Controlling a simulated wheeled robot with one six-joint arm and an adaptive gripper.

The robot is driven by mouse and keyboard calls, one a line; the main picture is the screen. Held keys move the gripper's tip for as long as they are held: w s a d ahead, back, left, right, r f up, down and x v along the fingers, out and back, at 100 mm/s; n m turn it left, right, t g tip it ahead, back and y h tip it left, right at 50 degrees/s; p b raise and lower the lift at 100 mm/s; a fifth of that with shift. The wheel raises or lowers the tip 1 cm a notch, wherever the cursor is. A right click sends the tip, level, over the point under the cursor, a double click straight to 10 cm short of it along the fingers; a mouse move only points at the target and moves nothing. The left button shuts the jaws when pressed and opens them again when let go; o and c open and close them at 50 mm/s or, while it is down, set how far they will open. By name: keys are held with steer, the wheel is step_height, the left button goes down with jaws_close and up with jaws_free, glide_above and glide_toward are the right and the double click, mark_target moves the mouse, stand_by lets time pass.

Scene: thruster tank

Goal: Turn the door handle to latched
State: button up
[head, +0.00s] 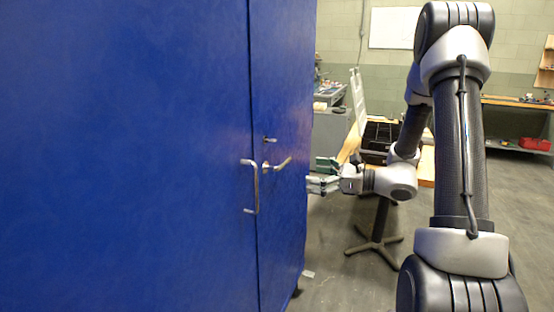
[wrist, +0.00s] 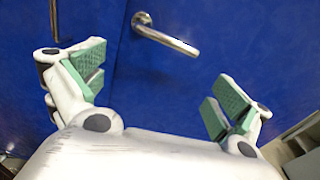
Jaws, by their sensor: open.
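The door handle (head: 278,164) is a silver lever on the right-hand blue door (head: 285,80). In the head view it points right from its pivot and tilts slightly up. In the wrist view the lever (wrist: 168,36) slants from upper left to lower right, beyond the fingers. My gripper (head: 315,176) is to the right of the lever, near the door's right edge. In the wrist view my gripper (wrist: 158,88) has its green-padded fingers wide apart, with nothing between them. The lever is apart from both fingers.
A fixed vertical pull handle (head: 251,187) is on the left blue door (head: 130,150), close to the lever. A small lock (head: 269,139) sits above the lever. A workbench (head: 428,165) stands behind my arm. Grey floor (head: 340,285) is open to the right.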

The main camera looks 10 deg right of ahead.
steer(key=w+a+r+m+t, duration=0.1)
steer(key=w+a, duration=0.4)
steer(key=a, duration=0.1)
steer(key=shift+w+a+r, duration=0.2)
steer(key=shift+w+r, duration=0.05)
steer(key=shift+r, duration=0.05)
steer(key=shift+c, duration=0.2)
steer(key=shift+s, duration=0.1)
steer(key=c, duration=1.1)
